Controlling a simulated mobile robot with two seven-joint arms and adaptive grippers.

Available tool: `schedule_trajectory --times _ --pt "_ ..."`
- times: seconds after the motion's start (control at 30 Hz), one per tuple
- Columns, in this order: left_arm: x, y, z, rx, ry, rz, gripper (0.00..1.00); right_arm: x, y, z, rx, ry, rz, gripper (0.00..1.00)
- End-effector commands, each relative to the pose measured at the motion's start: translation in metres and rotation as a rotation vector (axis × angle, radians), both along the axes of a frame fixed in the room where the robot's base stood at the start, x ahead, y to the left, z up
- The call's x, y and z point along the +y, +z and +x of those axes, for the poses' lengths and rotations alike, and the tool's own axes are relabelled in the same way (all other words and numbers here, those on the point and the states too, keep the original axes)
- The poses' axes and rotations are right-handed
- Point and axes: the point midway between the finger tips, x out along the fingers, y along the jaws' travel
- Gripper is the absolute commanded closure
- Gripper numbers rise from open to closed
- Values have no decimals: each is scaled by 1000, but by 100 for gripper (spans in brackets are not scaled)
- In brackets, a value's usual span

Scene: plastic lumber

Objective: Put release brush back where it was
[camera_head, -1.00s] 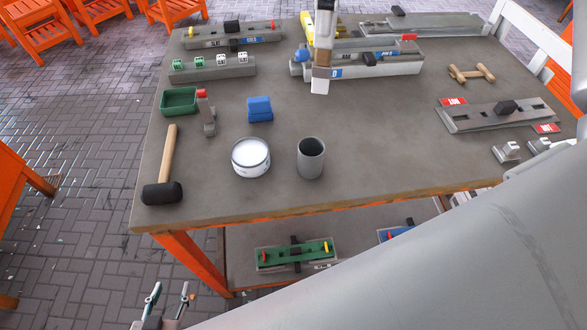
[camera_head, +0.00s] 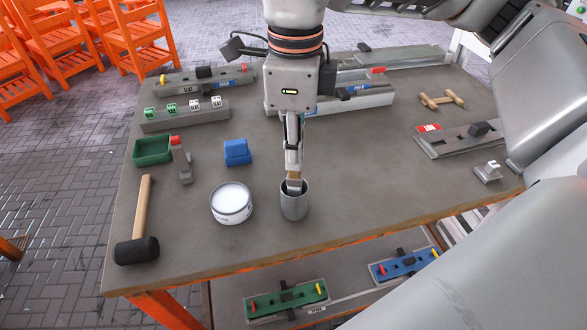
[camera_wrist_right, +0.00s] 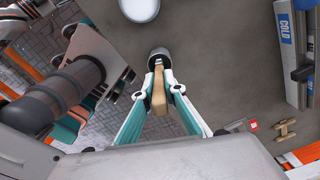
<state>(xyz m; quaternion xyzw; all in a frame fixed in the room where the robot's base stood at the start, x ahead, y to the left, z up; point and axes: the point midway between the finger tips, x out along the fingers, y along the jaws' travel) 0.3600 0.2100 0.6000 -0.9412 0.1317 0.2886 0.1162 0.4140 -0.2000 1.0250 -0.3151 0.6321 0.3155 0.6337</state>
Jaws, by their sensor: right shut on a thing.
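My right gripper (camera_head: 294,168) is shut on the release brush (camera_head: 294,180), a flat brush with a wooden handle. It points down over the grey cup (camera_head: 294,204), and the brush's lower end is inside the cup's mouth; the bristles are hidden. In the right wrist view, the fingers (camera_wrist_right: 161,77) hold the wooden handle (camera_wrist_right: 159,92) from both sides, with the cup (camera_wrist_right: 160,56) just beyond. My left gripper is not seen in the head view.
A white-topped can (camera_head: 231,203) stands close left of the cup.

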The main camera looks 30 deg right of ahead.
Motion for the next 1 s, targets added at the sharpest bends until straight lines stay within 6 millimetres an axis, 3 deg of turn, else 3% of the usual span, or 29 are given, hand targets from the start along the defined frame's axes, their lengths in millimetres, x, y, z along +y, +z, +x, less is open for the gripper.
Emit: schedule_trajectory --times 0.17,0.4,0.83,0.9,1.0 --pt "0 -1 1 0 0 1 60 0 -10 0 1 -1 -1 100" --pt "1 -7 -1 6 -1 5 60 0 -44 -1 3 0 -1 100" --pt "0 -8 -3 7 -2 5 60 0 -50 0 -1 0 -1 100" --pt "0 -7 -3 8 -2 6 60 0 -49 0 -1 0 0 74" --pt "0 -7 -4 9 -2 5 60 0 -49 0 -1 0 0 73"
